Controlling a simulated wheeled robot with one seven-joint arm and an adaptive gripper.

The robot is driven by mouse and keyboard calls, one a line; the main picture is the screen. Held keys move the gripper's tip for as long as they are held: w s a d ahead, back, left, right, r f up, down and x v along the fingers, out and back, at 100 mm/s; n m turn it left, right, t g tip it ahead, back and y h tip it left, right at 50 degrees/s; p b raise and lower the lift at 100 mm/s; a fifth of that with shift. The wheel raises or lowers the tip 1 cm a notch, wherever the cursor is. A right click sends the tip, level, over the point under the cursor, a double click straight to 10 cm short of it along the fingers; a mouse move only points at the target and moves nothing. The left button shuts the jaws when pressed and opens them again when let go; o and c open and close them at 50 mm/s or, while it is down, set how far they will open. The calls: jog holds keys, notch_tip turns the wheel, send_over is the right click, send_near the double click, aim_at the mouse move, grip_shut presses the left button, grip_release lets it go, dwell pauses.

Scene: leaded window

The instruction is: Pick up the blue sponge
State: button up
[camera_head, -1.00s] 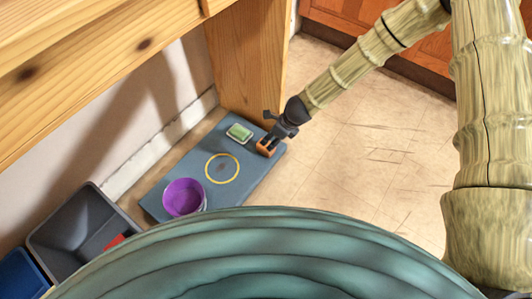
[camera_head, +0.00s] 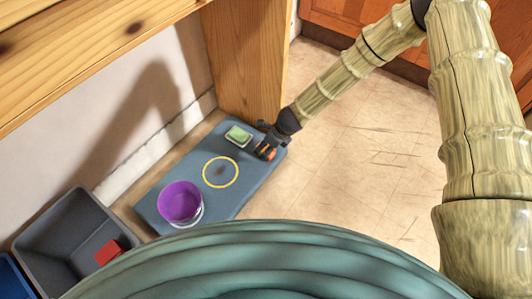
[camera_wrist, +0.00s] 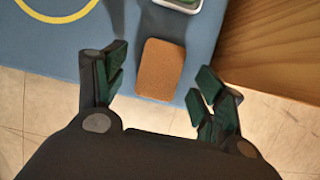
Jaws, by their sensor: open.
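No blue sponge shows in either view. An orange-brown sponge-like block (camera_wrist: 161,69) lies on the blue-grey mat (camera_wrist: 140,20) near its edge. In the head view the block (camera_head: 271,155) is partly hidden by my gripper (camera_head: 266,146). In the wrist view my gripper (camera_wrist: 160,82) is open and empty, with one finger to each side of the block and clear space between. A green sponge-like block (camera_head: 238,135) sits in a small white dish, which shows partly at the top of the wrist view (camera_wrist: 182,5).
A purple bucket (camera_head: 181,202) stands on the mat, by a yellow ring (camera_head: 221,172). A grey bin (camera_head: 60,240) holding a red block (camera_head: 109,252) is at lower left, beside a blue bin (camera_head: 12,280). A wooden post (camera_head: 246,60) rises close behind my gripper.

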aim_at(266, 148)
jog(key=shift+b+x, duration=0.85)
jog(key=shift+x, duration=0.75)
jog(key=shift+d, duration=0.1)
jog(key=c, duration=0.8)
jog(key=shift+r+p, duration=0.45)
jog(key=shift+r, duration=0.05)
notch_tip(266, 148, up, 3)
jog(key=shift+f+p, duration=0.1)
jog(key=shift+p, duration=1.1)
jog(key=s+d+p, duration=0.2)
jog(key=s, duration=0.5)
jog(key=s+d+r+p, duration=0.1)
jog(key=s+d+p, duration=0.2)
jog(key=s, duration=0.5)
jog(key=shift+d+p, duration=0.3)
jog(key=shift+p, duration=0.05)
